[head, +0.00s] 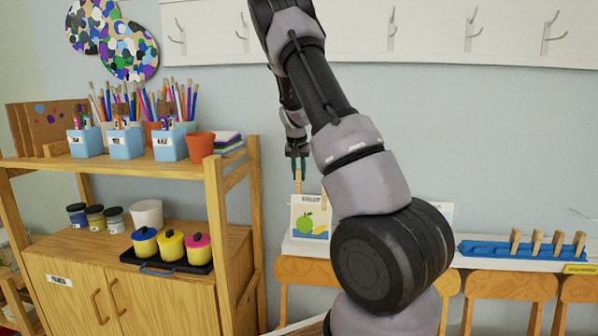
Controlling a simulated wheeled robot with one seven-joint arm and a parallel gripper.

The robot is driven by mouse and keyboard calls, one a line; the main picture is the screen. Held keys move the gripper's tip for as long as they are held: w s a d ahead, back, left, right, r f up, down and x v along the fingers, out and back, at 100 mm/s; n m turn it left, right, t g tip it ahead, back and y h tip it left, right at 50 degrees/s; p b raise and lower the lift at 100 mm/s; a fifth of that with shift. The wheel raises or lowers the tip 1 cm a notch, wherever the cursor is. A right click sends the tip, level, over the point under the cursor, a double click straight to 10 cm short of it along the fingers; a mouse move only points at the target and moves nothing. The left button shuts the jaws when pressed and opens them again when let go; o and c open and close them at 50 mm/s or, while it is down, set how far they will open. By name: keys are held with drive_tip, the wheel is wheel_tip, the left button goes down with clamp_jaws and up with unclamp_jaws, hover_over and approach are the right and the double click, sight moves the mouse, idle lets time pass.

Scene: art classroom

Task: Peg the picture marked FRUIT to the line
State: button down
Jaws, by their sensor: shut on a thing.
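A white picture card (309,218) with a green apple and a yellow shape stands beyond my arm. Its small top label seems to read FRUIT. My gripper (298,166) points down above the card's top left and is shut on a wooden peg (298,182). The peg's lower end is at the card's top edge; I cannot tell whether it bites the card. A second wooden piece, perhaps another peg, shows partly at the card's right edge beside my arm. My arm hides what lies further right. I cannot make out the line near the card.
A blue tray (470,248) with several upright wooden pegs (537,242) lies on the white ledge at right. Wooden chair backs (513,286) stand before the ledge. A wooden shelf (150,166) with brush pots and paint jars stands at left. Hooks line the wall above.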

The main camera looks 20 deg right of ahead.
sight(298, 184)
drive_tip(key=shift+s+a+f, duration=0.1)
drive_tip(key=shift+s+f, duration=0.05)
drive_tip(key=shift+f, duration=1.05)
drive_tip(key=shift+s+a+f, duration=0.1)
drive_tip(key=shift+s+f, duration=0.05)
drive_tip(key=shift+f, duration=1.05)
drive_tip(key=c, duration=0.7)
unclamp_jaws()
drive_tip(key=shift+o, duration=1.3)
drive_tip(key=shift+v, duration=3.45)
